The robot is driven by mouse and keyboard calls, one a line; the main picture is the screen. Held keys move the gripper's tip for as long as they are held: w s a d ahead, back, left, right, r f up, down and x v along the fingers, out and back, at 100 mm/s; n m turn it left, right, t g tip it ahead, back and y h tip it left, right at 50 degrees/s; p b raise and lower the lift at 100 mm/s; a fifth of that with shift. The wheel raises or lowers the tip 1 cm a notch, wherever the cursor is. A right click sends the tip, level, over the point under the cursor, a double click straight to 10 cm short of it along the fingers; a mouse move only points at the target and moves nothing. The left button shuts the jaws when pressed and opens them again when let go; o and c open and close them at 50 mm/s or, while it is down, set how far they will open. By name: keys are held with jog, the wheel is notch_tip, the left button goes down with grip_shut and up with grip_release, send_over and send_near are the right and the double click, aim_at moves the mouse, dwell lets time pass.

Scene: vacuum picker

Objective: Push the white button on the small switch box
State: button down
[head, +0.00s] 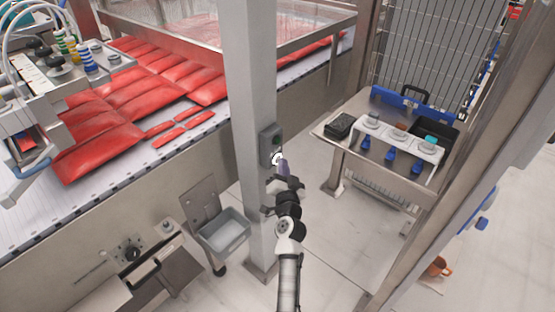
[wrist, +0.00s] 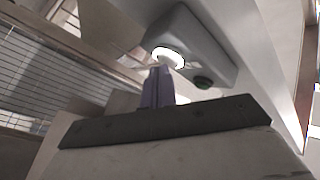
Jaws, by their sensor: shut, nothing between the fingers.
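The small grey switch box (head: 268,143) is mounted on the side of the light grey post in the head view. It also shows in the wrist view (wrist: 195,38). Its white button (wrist: 167,56) is round, with a dark button (wrist: 203,82) beside it on the same face. In the head view the white button (head: 277,159) is at the lower end of the box, partly behind my gripper. My gripper (head: 282,165) is shut and empty, with its purplish fingertips (wrist: 160,72) right at the white button. I cannot tell whether they touch or press it.
The post (head: 252,80) stands beside a conveyor (head: 25,205) with red packs (head: 95,150). A steel table (head: 350,145) with a white stand and blue parts is at the right. A grey bin (head: 225,230) hangs left of the post.

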jog(key=s+d+b, duration=0.3)
jog(key=d, duration=0.2)
jog(key=shift+s, duration=0.3)
